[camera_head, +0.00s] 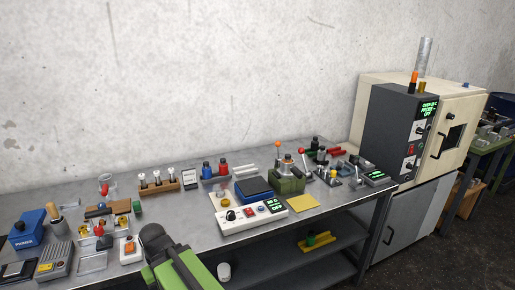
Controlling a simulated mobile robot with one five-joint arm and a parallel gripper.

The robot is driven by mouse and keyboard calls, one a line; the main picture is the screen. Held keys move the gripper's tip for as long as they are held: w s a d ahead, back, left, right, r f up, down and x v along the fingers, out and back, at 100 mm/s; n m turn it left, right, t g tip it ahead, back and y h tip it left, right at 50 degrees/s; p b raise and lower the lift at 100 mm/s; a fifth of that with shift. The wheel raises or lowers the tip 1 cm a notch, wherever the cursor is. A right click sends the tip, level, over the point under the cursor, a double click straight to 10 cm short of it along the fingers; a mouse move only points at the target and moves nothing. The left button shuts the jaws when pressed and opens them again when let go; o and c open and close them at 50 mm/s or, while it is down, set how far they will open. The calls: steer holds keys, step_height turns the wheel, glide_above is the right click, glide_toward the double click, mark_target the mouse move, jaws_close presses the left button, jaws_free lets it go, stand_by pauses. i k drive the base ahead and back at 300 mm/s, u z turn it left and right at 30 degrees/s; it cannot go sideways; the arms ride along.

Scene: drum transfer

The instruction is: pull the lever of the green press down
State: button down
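The green press (287,184) stands on the grey workbench, right of the middle in the head view. It is a squat green body with a round metal part on top. A thin upright lever with an orange ball knob (278,143) rises at its back left. A second thin lever with a red ball knob (301,151) stands at its right side, tilted. I cannot tell for sure which of the two belongs to the press. My green arm with a dark joint shows at the bottom, left of and well apart from the press. My gripper's fingers are not visible.
A white control box (253,217) with a lit display stands in front of the press, beside a yellow mat (303,202). A blue-topped scale (254,188) is left of it. Small tools crowd the workbench (205,228). A cream oven (375,92) stands at the right.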

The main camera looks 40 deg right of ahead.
mark_target(301, 150)
steer(key=u, duration=0.25)
steer(key=k, duration=0.85)
steer(key=z, duration=1.45)
steer(key=i, duration=0.8)
steer(key=z, duration=0.05)
